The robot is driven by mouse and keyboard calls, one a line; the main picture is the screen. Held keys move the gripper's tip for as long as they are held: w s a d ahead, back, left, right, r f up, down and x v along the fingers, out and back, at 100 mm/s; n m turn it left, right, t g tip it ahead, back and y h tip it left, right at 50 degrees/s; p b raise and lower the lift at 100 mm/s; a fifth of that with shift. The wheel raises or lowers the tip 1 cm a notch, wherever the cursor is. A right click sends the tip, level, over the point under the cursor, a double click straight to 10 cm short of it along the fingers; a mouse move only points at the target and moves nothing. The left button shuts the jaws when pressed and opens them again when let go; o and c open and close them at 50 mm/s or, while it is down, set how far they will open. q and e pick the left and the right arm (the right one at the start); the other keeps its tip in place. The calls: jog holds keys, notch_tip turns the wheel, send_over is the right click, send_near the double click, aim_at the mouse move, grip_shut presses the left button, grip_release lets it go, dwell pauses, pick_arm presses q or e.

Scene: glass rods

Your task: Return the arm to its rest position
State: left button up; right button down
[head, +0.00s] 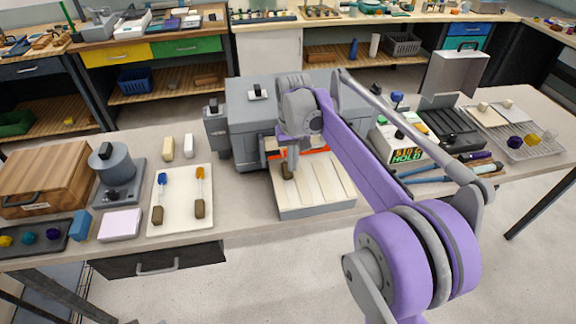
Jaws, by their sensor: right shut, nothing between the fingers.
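My right arm reaches in from the lower right. Its gripper (284,155) is shut and empty, in front of the grey furnace (245,122), whose opening glows orange-red. A brown-handled piece (287,172) lies on the slotted pale rack (322,200) just below the gripper; its far end is hidden, and I cannot tell whether the fingers touch it. A blue-tipped rod (161,190) and an orange-tipped rod (200,185), both with brown handles, lie on a cream tray (180,220) at left. My left gripper is not in view.
A controller (407,155) reading HOLD stands right of the furnace, partly behind my forearm. Blue-handled tools (420,172) lie beside my arm. A wooden box (45,178) and a grey pot (113,165) stand at left. The table's front edge (240,232) is clear near the rack.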

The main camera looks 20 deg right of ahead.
jog(key=shift+s+a+r, duration=0.1)
jog(key=shift+s+r, duration=0.05)
jog(key=shift+r, duration=0.05)
jog(key=s+a+f+n+t, duration=0.1)
jog(key=s+a+f+t, duration=0.1)
jog(key=s, duration=0.5)
jog(key=s+a+f+t, duration=0.1)
jog(key=s+a+f, duration=0.2)
jog(key=s, duration=0.5)
jog(key=s+a+f+n+t, duration=0.1)
jog(key=s+a+f+t, duration=0.1)
jog(key=s, duration=0.6)
jog(key=shift+s+a+f+n+t, duration=0.15)
jog(key=shift+a+f+n+t, duration=0.15)
jog(key=shift+a+f, duration=0.55)
jog(key=shift+d, duration=0.15)
